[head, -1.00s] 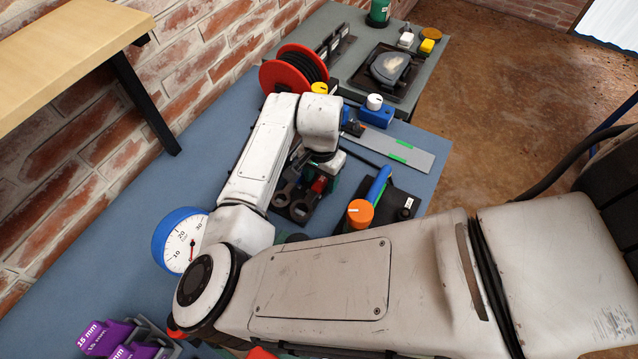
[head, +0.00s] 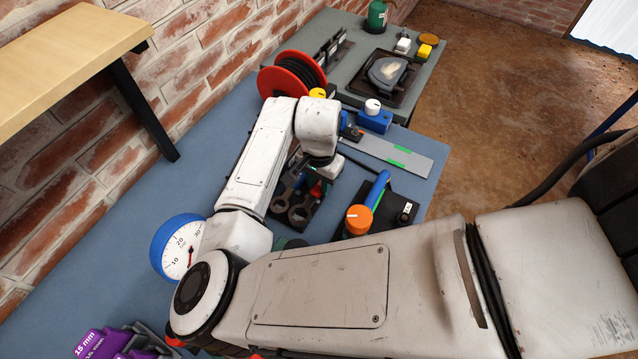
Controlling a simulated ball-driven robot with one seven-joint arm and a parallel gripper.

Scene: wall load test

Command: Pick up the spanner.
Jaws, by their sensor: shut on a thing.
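My gripper (head: 320,162) is below the wrist at the middle of the head view, and the wrist hides most of it. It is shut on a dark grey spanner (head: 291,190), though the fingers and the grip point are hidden. The spanner shows beside the wrist, over a dark area with ring-shaped parts (head: 300,214) on the blue bench (head: 125,290). I cannot tell where the spanner ends and these parts begin, nor whether it is clear of the bench.
A dial gauge (head: 177,250) and purple blocks (head: 95,343) lie left. A black box with an orange knob (head: 359,219) and blue handle (head: 377,189) is right. A steel rule (head: 405,160), a blue block with white knob (head: 374,117) and a red cable reel (head: 277,80) lie beyond.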

